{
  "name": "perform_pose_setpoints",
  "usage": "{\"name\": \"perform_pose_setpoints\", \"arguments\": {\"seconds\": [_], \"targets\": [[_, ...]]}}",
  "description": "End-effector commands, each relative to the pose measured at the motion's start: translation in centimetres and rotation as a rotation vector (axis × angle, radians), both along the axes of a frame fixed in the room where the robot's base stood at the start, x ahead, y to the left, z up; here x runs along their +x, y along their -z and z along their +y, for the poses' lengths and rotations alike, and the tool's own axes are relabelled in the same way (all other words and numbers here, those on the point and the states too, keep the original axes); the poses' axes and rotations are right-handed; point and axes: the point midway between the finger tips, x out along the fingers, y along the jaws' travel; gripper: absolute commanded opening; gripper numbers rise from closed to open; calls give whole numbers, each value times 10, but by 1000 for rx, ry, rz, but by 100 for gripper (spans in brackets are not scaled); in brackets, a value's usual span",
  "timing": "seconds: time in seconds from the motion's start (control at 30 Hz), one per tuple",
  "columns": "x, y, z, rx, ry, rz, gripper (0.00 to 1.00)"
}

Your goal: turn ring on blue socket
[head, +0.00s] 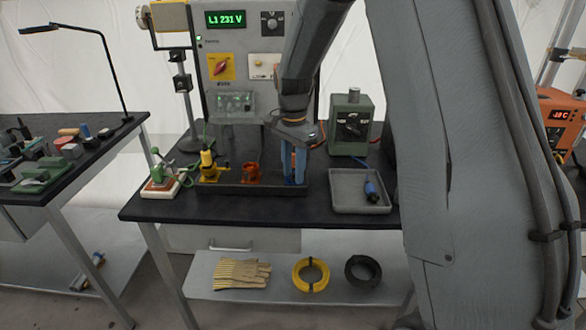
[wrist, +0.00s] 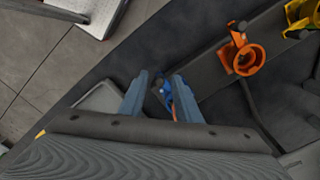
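The blue socket (wrist: 166,88) is at the end of a dark rail in the wrist view, seen partly between my fingertips. Its ring cannot be made out clearly. My gripper (wrist: 160,82) points down at it, with one finger on each side and a gap between them. In the head view, my gripper (head: 294,178) is low over the right end of the rail (head: 225,189) and hides most of the blue socket. I cannot tell whether the fingers touch the socket.
An orange socket (head: 251,173) and a yellow socket with a plug (head: 208,167) stand left on the rail. A grey tray (head: 345,207) with a blue connector (head: 371,190) lies to the right. A green box (head: 350,124) and a grey panel (head: 235,95) stand behind.

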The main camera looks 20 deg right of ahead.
Motion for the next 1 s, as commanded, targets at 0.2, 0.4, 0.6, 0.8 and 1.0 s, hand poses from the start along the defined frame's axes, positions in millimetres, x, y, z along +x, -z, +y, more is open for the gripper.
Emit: {"name": "perform_pose_setpoints", "arguments": {"seconds": [0.2,0.4,0.6,0.8,1.0], "targets": [[0,1,0,0,0,0,30],[0,1,0,0,0,0,3],[0,1,0,0,-2,0,0],[-1,1,-3,0,-38,0,0],[-2,0,-9,0,-144,0,0]]}}
